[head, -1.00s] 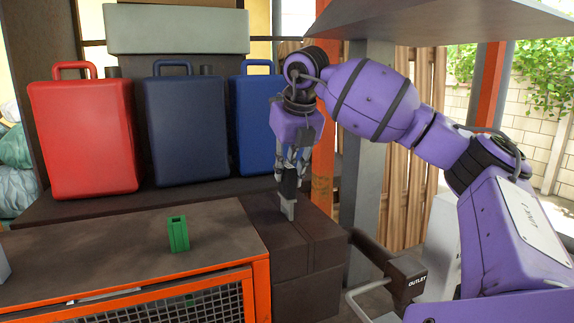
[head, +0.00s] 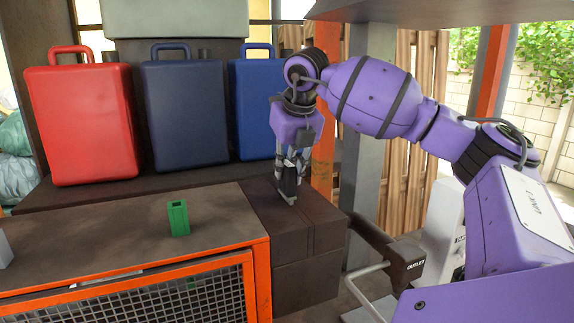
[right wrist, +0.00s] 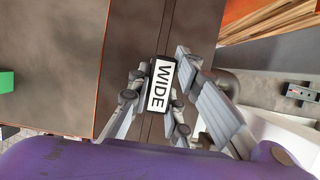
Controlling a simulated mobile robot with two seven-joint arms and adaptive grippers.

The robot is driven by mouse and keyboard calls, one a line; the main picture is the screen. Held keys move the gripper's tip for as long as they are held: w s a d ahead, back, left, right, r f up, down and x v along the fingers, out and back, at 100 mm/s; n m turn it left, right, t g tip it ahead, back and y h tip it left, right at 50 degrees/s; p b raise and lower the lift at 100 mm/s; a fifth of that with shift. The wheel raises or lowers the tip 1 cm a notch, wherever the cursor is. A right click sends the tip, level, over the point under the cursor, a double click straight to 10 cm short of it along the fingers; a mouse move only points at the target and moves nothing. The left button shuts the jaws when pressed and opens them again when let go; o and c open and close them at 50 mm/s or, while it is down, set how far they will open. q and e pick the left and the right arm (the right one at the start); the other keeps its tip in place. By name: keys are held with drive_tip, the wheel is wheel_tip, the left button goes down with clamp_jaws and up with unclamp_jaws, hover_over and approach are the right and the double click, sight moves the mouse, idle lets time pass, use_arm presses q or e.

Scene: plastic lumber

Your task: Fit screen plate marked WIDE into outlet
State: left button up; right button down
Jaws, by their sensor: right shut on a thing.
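The screen plate marked WIDE (right wrist: 162,84) shows in the right wrist view as a small dark piece with a white label. It sits between the fingers of my right gripper (right wrist: 158,103), which is shut on it. In the head view my right gripper (head: 290,175) points down over the dark brown block beside the bench, with the plate (head: 288,193) at its fingertips. I cannot tell whether the plate's lower end touches the block. The outlet (head: 405,266), a dark brown spout lettered OUTLET, is to the right and lower, apart from the gripper. My left gripper is not in view.
The brown block (head: 310,235) stands beside an orange-framed bench (head: 110,240) with a mesh front. A green hollow piece (head: 178,218) stands on the bench. Red (head: 82,125) and blue cases stand behind. A pale bent rod (head: 362,285) lies near the outlet.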

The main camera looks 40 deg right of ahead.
drive_tip(key=c, duration=1.5)
unclamp_jaws()
drive_tip(key=shift+c, duration=0.2)
drive_tip(key=v, duration=1.2)
